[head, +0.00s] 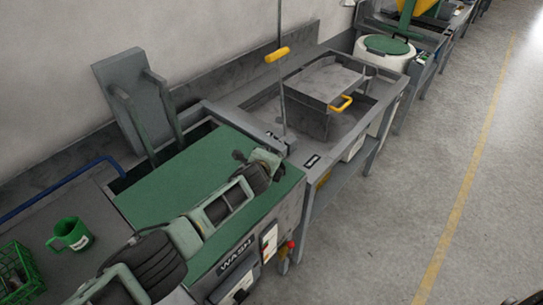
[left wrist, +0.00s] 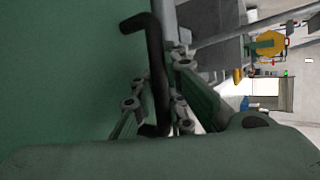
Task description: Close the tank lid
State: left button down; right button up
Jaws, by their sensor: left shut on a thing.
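The green tank lid (head: 165,195) lies over the tank marked WASH (head: 236,255), nearly flat in the head view. A dark gap shows along its back and left edges; I cannot tell whether its front edge touches the rim. The lid fills the left of the left wrist view (left wrist: 60,80). My left gripper (head: 266,162) is at the lid's right side, shut on the black bent lid handle (left wrist: 154,70). The handle passes between its fingers (left wrist: 158,100) in the left wrist view. My left arm hides part of the lid. My right gripper is out of view.
A grey upright panel (head: 132,95) stands behind the tank. A green mug (head: 71,234) and green crate (head: 18,272) are on the left bench. To the right are a basin with a yellow-handled grey cover (head: 325,82) and a yellow-gripped lever (head: 277,55). The floor at right is clear.

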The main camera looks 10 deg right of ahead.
pick_arm(q)
jog(key=shift+s+a+f, duration=0.15)
jog(key=shift+a+f, duration=0.25)
jog(key=shift+f, duration=0.25)
jog(key=c, duration=1.8)
grip_release()
jog(key=shift+r, duration=0.15)
jog(key=shift+o, duration=0.2)
jog(key=shift+r, duration=0.1)
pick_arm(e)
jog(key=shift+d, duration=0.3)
pick_arm(q)
jog(key=shift+r, duration=0.1)
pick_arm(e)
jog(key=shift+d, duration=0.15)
pick_arm(q)
jog(key=shift+d+r, duration=0.1)
jog(key=shift+s+r, duration=0.25)
jog(key=shift+s, duration=0.1)
jog(key=v, duration=1.1)
jog(key=shift+a, duration=0.25)
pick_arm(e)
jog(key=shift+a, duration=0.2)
pick_arm(q)
jog(key=shift+f, duration=0.1)
